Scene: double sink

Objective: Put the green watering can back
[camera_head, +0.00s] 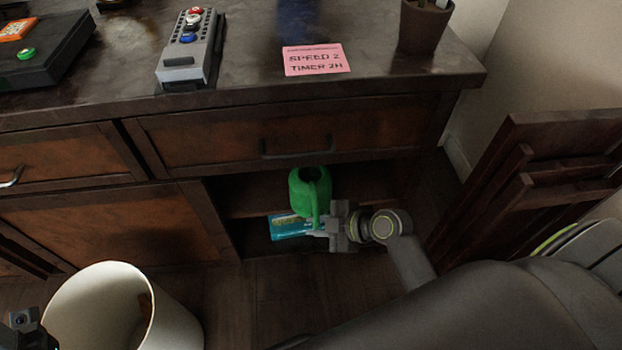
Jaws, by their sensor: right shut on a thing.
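The green watering can (309,190) is upright at the open shelf compartment (250,196) under the drawer, its handle side towards me. My right gripper (322,226) reaches in from the right and is shut on the lower part of the can's handle. The fingertips are small and partly hidden, and I cannot tell whether the can's base touches the shelf. Only a small dark part of my left arm shows in the lower left corner; its gripper fingers are not in view.
A blue box (288,227) lies in the compartment below the can. A white bin (120,310) stands at lower left. Dark wooden panels (535,180) lean at the right. On the counter are a button box (190,50), a pink note (316,60) and a brown pot (424,28).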

